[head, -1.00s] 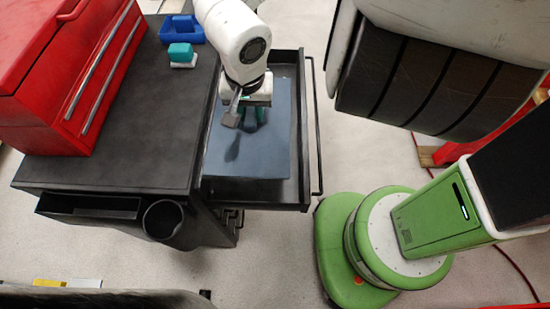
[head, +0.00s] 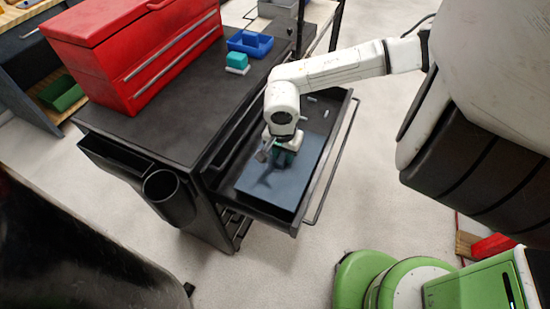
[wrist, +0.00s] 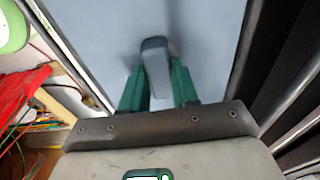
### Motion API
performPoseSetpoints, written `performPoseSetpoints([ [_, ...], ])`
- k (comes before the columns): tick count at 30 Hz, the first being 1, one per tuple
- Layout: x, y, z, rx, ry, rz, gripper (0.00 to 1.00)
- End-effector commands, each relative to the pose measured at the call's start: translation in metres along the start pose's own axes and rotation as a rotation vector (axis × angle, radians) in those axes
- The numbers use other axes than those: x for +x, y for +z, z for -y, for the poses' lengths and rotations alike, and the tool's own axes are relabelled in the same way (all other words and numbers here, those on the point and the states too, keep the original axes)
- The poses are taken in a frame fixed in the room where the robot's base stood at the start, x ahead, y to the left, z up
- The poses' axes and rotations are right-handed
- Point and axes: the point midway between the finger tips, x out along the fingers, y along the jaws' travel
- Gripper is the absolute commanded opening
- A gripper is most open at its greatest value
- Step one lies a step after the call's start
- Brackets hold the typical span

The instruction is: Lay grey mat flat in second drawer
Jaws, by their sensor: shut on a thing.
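The grey mat (head: 302,172) is a blue-grey rectangle within the outline of the open black drawer (head: 338,150), over the part nearer the camera. It looks level; I cannot tell whether its whole underside touches the drawer floor. My gripper (head: 283,158) points down over it. In the wrist view, the green fingers (wrist: 162,85) are shut on a raised grey grip (wrist: 155,62) on the mat (wrist: 205,30). The fingers hide part of the grip. I cannot tell which drawer of the cart this is.
Small pale pieces (head: 311,99) lie in the drawer's far part. The black cart top (head: 150,125) holds a red toolbox (head: 135,50), a blue tray (head: 250,43) and a teal-and-white block (head: 237,62). A cup holder (head: 168,195) sticks out at the cart's near end.

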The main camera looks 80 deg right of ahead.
Motion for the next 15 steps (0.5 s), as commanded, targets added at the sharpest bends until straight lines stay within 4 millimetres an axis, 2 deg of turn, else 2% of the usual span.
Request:
performPoseSetpoints([
  [6, 0.038, -0.011, 0.025, 0.003, 0.001, 0.002, 0.00],
  [15, 0.060, -0.018, 0.039, 0.001, 0.000, 0.001, 0.00],
])
